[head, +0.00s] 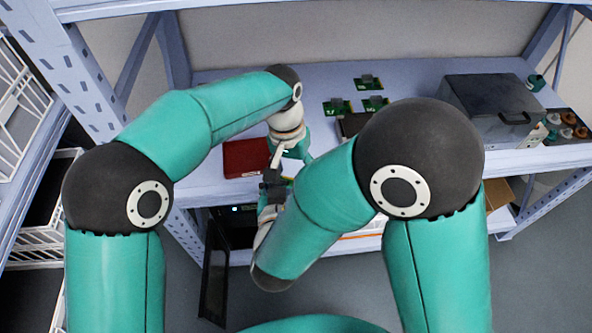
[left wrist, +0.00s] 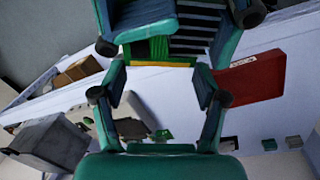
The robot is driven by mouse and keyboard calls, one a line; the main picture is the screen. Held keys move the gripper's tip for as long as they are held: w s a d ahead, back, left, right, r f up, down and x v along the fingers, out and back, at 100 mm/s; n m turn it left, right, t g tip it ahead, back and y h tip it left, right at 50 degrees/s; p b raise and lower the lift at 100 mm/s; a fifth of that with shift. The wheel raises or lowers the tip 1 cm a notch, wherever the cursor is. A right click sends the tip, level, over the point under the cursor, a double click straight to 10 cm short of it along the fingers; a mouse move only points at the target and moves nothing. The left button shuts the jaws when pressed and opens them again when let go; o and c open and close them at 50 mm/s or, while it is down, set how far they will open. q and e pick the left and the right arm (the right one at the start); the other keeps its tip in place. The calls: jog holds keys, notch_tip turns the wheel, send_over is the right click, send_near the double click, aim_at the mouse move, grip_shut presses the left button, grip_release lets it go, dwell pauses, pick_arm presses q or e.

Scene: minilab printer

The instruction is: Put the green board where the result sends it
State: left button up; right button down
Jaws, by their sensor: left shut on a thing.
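Three other green boards (head: 368,82) (head: 338,106) (head: 375,103) lie on the shelf behind. I cannot read any result.
A red tray (head: 246,158) lies on the shelf (head: 300,82) left of my grippers. A dark tray (head: 351,125) is partly behind my right arm. A grey box with a handle (head: 495,108) stands at the right beside several round caps (head: 567,118). Below hangs a dark panel (head: 215,272).

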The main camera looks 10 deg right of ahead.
jog(key=shift+c, duration=1)
grip_release()
jog(key=shift+w+a+r, duration=0.1)
jog(key=shift+r, duration=0.05)
